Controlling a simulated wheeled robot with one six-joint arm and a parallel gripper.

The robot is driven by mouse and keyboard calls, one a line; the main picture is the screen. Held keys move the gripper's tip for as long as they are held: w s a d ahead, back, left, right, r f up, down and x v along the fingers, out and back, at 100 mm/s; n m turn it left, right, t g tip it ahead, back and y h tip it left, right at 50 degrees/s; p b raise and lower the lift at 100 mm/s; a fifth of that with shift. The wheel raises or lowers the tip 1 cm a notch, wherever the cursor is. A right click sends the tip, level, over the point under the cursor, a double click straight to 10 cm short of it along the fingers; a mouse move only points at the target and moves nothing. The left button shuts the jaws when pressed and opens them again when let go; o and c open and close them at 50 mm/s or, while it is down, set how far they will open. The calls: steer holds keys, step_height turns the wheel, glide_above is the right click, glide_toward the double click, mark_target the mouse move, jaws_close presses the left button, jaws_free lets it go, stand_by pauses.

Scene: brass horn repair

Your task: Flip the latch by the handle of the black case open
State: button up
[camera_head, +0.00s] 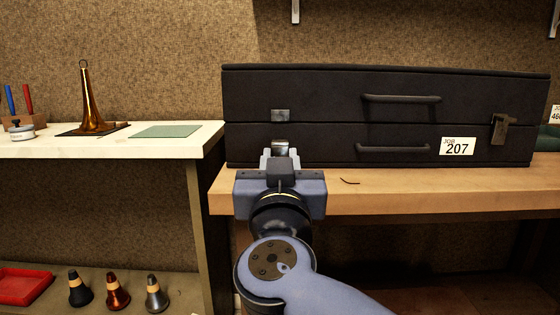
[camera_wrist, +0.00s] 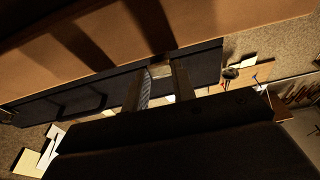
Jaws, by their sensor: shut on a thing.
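The closed black case (camera_head: 330,95) lies on the wooden bench, with two dark handles (camera_head: 402,98) on its front. Left of the handles, a small metal catch plate (camera_head: 280,116) sits bare on the upper half. Below it, on the lower half, is the metal latch piece (camera_head: 280,146), apart from the plate. My gripper (camera_head: 280,155) is shut on this latch piece, from the front. In the wrist view its fingers (camera_wrist: 160,88) stand either side of a small pale metal part. Its exact tilt is partly hidden. A right latch (camera_head: 503,128) spans the seam.
The case rests on a wooden bench (camera_head: 400,190), with a small dark curved bit (camera_head: 349,181) in front. A white-topped table (camera_head: 180,146) at left holds a brass horn bell (camera_head: 88,105) and green mat (camera_head: 166,131). A job label (camera_head: 457,147) is on the case.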

steer(key=o, duration=1)
steer(key=shift+s, duration=0.1)
steer(key=p+v, duration=0.1)
steer(key=v, duration=0.9)
steer(key=shift+s, duration=0.35)
steer(key=shift+w+f, duration=0.1)
steer(key=shift+w, duration=0.05)
steer(key=shift+b+x, duration=0.5)
steer(key=shift+x, duration=4.8)
